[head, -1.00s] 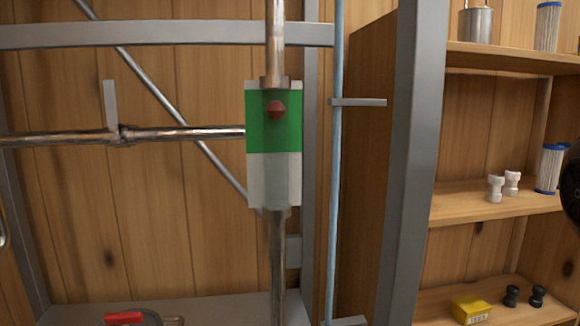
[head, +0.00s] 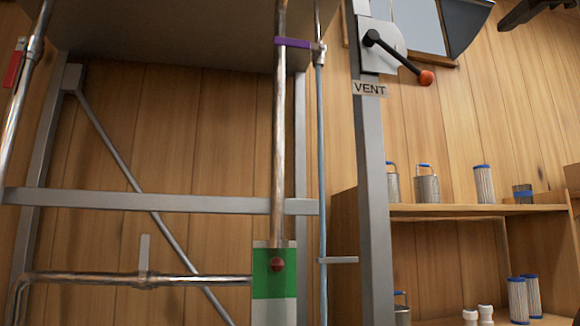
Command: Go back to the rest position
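Neither of my grippers shows in the head view. A small dark shape at the right edge of the picture is too cut off to identify. In front of me is the grey steel frame (head: 370,200) of the evaporator. A green and white panel with a red knob (head: 277,265) sits on the vertical steel pipe (head: 279,130), low in the picture. A lever with an orange ball end (head: 426,77) is on a plate above the VENT label (head: 369,88).
Wooden shelves (head: 460,210) at the right hold metal canisters (head: 427,187) and blue-capped filter cartridges (head: 484,184). White fittings (head: 485,314) show at the lower right. A horizontal pipe (head: 90,277) runs in from the left. A purple band (head: 292,43) is near the top.

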